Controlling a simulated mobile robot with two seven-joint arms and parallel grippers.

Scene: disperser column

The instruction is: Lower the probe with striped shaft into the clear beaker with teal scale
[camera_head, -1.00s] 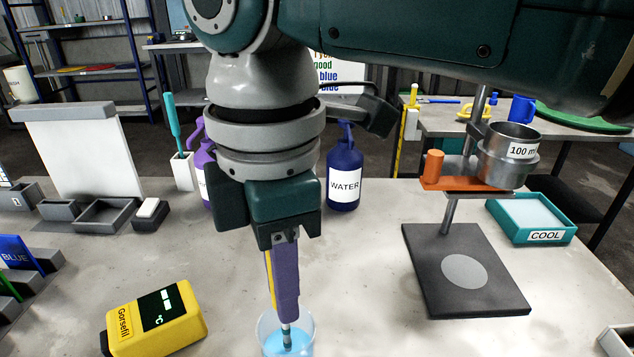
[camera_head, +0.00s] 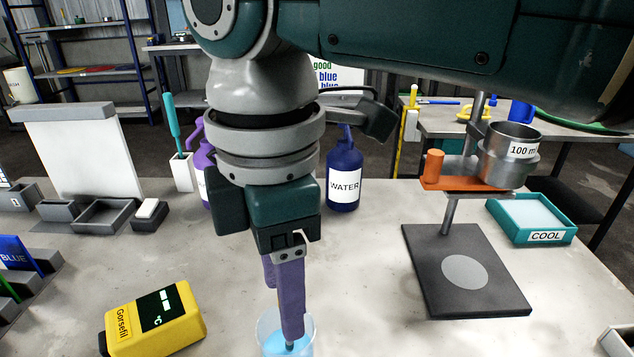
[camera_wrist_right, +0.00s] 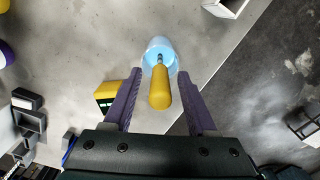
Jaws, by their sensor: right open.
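The clear beaker (camera_head: 306,333) stands at the bottom edge of the head view with light blue liquid in it; its scale cannot be made out. It also shows in the right wrist view (camera_wrist_right: 153,50). The probe (camera_wrist_right: 160,90) has a yellow handle and stands with its shaft down inside the beaker. In the head view my finger hides most of it, and its stripes are hard to see. My right gripper (camera_head: 281,314) is open, with its purple fingers apart on either side of the probe handle, clear of it in the right wrist view. My left gripper is not in view.
A yellow thermometer box (camera_head: 155,320) lies left of the beaker. A dark stand (camera_head: 465,285) with an orange arm and metal pot is at right, beside a teal COOL tray (camera_head: 545,237). A blue WATER bottle (camera_head: 344,180) stands behind. The tabletop between beaker and stand is clear.

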